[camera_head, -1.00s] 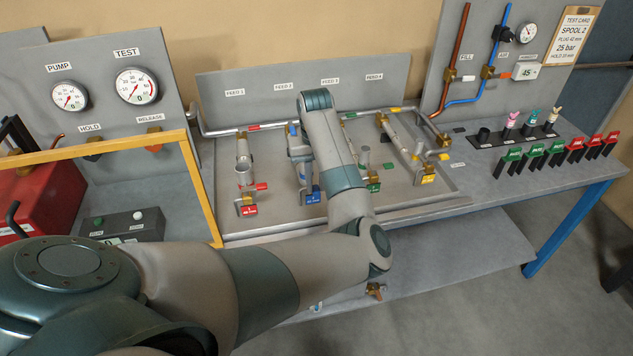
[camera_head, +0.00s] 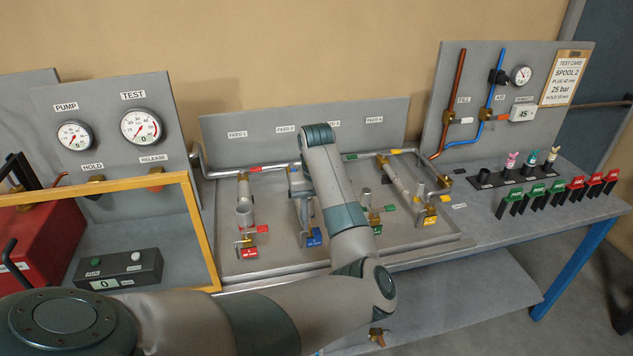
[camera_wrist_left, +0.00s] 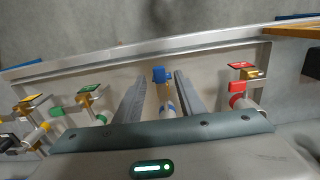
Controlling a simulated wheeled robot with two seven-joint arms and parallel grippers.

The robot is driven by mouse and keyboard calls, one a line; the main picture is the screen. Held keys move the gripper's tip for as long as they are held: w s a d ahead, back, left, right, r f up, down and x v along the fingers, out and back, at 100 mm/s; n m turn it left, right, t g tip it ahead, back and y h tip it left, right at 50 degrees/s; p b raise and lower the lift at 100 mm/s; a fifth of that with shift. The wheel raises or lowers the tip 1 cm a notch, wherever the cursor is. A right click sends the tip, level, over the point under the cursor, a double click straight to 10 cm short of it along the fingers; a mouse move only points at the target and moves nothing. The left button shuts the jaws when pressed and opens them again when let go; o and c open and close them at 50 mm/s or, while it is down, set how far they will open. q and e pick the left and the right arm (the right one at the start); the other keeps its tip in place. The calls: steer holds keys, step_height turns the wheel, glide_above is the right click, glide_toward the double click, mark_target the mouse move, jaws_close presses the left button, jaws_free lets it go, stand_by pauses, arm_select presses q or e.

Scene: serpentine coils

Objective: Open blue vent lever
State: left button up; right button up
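The blue vent lever (camera_wrist_left: 159,74) shows in the left wrist view as a small blue piece near the tray's front edge. A pipe with a blue collar (camera_wrist_left: 170,107) lies behind it. My left gripper (camera_wrist_left: 161,82) is open, with one finger on each side of the lever. Gaps show on both sides, and I see no clear contact. In the head view a blue tag (camera_head: 314,237) marks this station; my left arm (camera_head: 335,190) covers part of the area, and the fingertips are hard to make out. My right gripper is not in view.
A red-tagged valve (camera_head: 249,252) stands to the left. Green (camera_head: 376,230) and yellow (camera_head: 430,220) stations stand to the right. The tray's raised rim (camera_head: 440,242) runs along the front. A yellow frame (camera_head: 203,235) stands at the left. Several clips (camera_head: 535,193) are far right.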

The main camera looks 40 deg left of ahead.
mark_target(316, 231)
arm_select(q)
step_height(316, 231, up, 15)
steer(key=b, duration=0.2)
steer(key=shift+r, duration=0.2)
steer(key=shift+f, duration=0.1)
stand_by(0.7)
